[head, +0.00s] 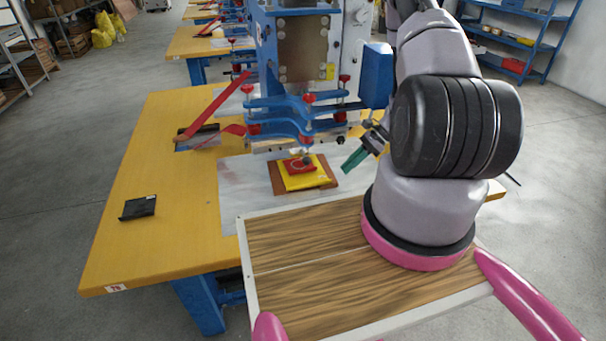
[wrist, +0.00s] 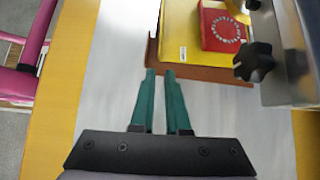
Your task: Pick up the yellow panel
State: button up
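The yellow panel (head: 305,179) lies flat on a brown board (head: 275,179) under the blue press, with a red piece (head: 292,168) on top of it. In the wrist view the yellow panel (wrist: 182,45) is at the upper middle, partly cut off by the frame's top edge, with the red piece (wrist: 220,30) at its right. My gripper (wrist: 160,73) has green fingers a small gap apart, with nothing between them. The fingertips point toward the near edge of the brown board (wrist: 205,70). In the head view my gripper (head: 354,160) is right of the panel, apart from it.
The blue press (head: 300,112) with red knobs stands over the panel. A black knob (wrist: 253,62) and metal part sit close right of the panel in the wrist view. A black item (head: 138,207) lies on the yellow table (head: 165,245). The metal sheet (head: 236,195) left of the board is clear.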

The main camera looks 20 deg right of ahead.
aim_at(331, 181)
jog(key=shift+x, duration=2.75)
jog(key=shift+s+a+r, duration=0.1)
jog(key=shift+a+r, duration=0.05)
grip_shut()
